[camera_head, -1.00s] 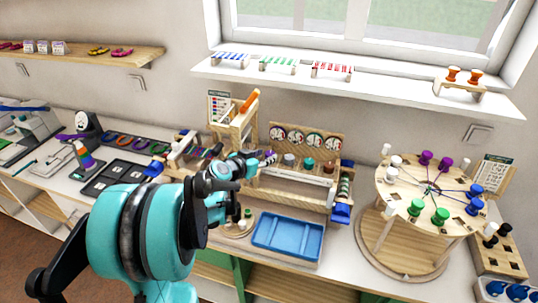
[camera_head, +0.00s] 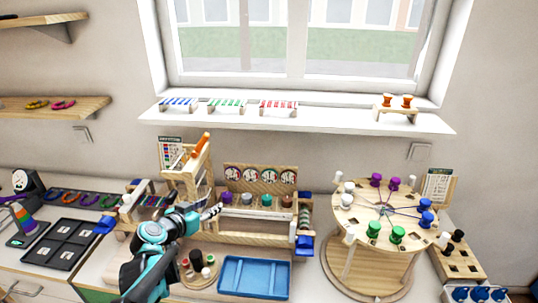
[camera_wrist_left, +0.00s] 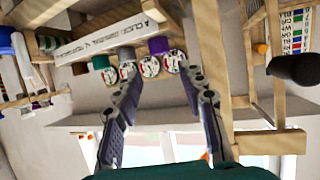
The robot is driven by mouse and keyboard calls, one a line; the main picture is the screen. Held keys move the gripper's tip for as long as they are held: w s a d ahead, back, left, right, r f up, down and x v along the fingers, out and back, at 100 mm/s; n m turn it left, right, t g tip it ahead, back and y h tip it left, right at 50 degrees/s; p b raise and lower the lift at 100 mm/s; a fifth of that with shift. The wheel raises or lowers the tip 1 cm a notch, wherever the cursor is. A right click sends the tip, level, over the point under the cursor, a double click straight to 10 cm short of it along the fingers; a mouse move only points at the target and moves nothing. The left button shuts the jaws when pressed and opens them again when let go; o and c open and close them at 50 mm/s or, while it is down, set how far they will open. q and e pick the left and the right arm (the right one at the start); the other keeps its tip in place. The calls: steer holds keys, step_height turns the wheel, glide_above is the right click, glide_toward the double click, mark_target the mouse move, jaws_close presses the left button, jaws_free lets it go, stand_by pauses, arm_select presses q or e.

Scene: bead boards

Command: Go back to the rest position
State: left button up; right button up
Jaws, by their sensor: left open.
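My left gripper (camera_head: 212,212) is at the end of the teal arm that comes in from the lower left in the head view. It hangs in front of the wooden bead rack (camera_head: 258,212), near its left part. In the left wrist view both fingers of the gripper (camera_wrist_left: 165,95) are spread apart with nothing between them. Beyond the fingertips are the rack's round printed labels (camera_wrist_left: 150,66) and coloured knobs, including a purple one (camera_wrist_left: 158,46). My right gripper does not show.
A blue tray (camera_head: 254,278) lies in front of the rack. A round board on a wooden stand (camera_head: 345,213) with coloured pegs stands right. A black tray (camera_head: 62,243) lies left. A wooden frame (camera_head: 168,190) rises behind the gripper. A white shelf (camera_head: 330,121) runs under the window.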

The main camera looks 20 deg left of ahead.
arm_select(q)
steer(key=shift+d, duration=0.1)
steer(key=s+d+f+g+h, duration=0.1)
steer(key=s+d+g, duration=0.15)
steer(key=d, duration=0.45)
steer(key=s+d+f+g, duration=0.1)
steer(key=s+d, duration=0.2)
steer(key=d, duration=0.4)
steer(key=s+d+f+g, duration=0.1)
steer(key=s+d+f, duration=0.1)
steer(key=s+d, duration=0.2)
steer(key=s+d+f+g+y, duration=0.1)
steer(key=s+d+f+g, duration=0.1)
steer(key=s, duration=0.6)
steer(key=shift+s+d, duration=0.35)
steer(key=shift+d, duration=0.5)
